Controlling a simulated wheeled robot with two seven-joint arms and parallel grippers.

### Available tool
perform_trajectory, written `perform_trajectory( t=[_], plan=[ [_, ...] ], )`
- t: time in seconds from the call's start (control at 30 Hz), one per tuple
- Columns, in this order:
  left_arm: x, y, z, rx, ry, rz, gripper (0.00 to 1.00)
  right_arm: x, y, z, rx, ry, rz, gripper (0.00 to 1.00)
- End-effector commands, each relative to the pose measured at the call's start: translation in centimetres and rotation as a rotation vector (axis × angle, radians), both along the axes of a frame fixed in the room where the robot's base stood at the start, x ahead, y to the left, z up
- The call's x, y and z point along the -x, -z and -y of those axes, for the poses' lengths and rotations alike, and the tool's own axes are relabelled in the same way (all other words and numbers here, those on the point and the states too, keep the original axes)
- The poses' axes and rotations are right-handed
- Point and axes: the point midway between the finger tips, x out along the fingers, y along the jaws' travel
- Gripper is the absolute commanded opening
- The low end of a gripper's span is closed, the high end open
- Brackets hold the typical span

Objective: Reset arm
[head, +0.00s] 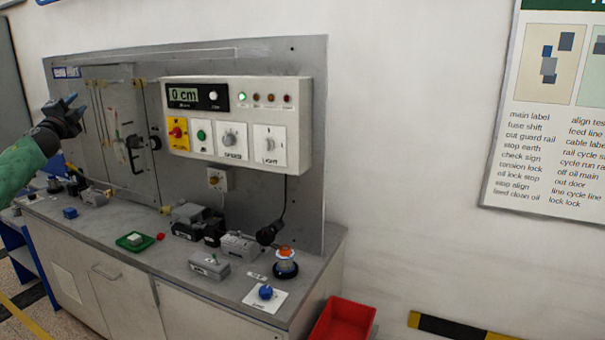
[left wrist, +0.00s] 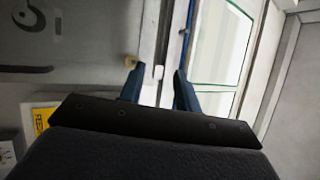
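My left gripper (head: 67,103) is raised in front of the left part of the grey back panel (head: 314,150), with its green arm coming in from the left. In the left wrist view the two blue fingers (left wrist: 158,88) are apart, with nothing seen held between them. My right gripper is not in view.
A control box (head: 240,118) reading 0 cm is mounted on the panel. The bench top (head: 130,262) carries a green tray (head: 133,241), grey blocks (head: 209,265), an orange-topped button (head: 285,262) and a blue knob (head: 265,292). A red bin (head: 343,322) stands at the right.

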Motion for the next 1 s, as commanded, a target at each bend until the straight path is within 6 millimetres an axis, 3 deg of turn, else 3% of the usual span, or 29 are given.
perform_trajectory(
  t=[0.1, 0.17, 0.27, 0.37, 0.5, 0.67, 1.0],
  plan=[
    [0.5, -2.4, 2.6, 0.097, -0.08, 0.047, 0.33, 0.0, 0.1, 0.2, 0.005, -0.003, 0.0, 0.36],
    [0.8, -2.9, 4.1, 0.152, -0.117, 0.059, 0.33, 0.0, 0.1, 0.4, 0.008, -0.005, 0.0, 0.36],
    [1.1, -2.0, 7.2, 0.252, -0.17, 0.05, 0.33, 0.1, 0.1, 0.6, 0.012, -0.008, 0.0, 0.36],
    [1.5, 0.6, 11.1, 0.357, -0.211, 0.011, 0.33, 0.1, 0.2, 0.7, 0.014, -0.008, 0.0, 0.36],
    [2.3, 6.7, 17.1, 0.495, -0.254, -0.093, 0.33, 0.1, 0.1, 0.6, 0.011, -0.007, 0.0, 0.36],
    [4.1, 14.3, 23.1, 0.613, -0.282, -0.232, 0.33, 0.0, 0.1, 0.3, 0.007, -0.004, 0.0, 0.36],
    [10.8, 30.3, 34.5, 0.804, -0.3, -0.543, 0.33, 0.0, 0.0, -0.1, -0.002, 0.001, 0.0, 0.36]
  ],
)
